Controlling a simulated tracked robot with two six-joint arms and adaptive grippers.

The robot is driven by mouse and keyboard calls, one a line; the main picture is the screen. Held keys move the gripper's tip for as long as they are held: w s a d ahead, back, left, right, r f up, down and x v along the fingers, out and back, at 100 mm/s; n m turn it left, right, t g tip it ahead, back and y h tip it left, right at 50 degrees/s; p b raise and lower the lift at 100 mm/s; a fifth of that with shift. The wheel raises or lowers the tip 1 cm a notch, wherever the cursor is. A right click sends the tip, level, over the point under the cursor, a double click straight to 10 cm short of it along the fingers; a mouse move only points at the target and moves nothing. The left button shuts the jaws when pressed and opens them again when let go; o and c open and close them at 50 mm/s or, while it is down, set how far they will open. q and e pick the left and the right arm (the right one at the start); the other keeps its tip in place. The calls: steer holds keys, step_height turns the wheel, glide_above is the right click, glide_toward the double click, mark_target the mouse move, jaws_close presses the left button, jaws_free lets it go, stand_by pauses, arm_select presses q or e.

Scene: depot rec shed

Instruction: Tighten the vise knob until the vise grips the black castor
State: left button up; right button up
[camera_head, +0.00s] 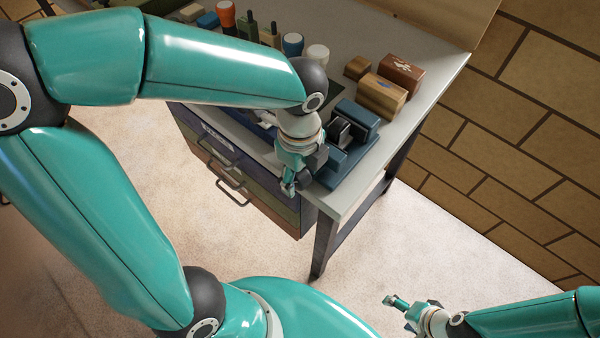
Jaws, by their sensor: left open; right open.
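The blue vise (358,116) stands near the right front corner of the workbench. A dark piece with a pale face, which looks like the black castor (342,131), sits between its jaws; I cannot tell whether the jaws touch it. My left gripper (289,186) is open at the bench's front edge, just left of the vise's front end. The vise knob is hidden or too small to make out there, behind my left gripper and wrist. My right gripper (396,302) is open and empty, low over the floor in front of the bench, well away from the vise.
The grey workbench top (425,75) carries wooden boxes (381,94) and a brown box (401,72) behind the vise. Several bottles and cups, including a white one (317,54), stand along the back. Drawers (235,165) sit below. A brick wall (520,130) rises at the right.

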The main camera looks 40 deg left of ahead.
arm_select(q)
jaws_close()
stand_by(0.3)
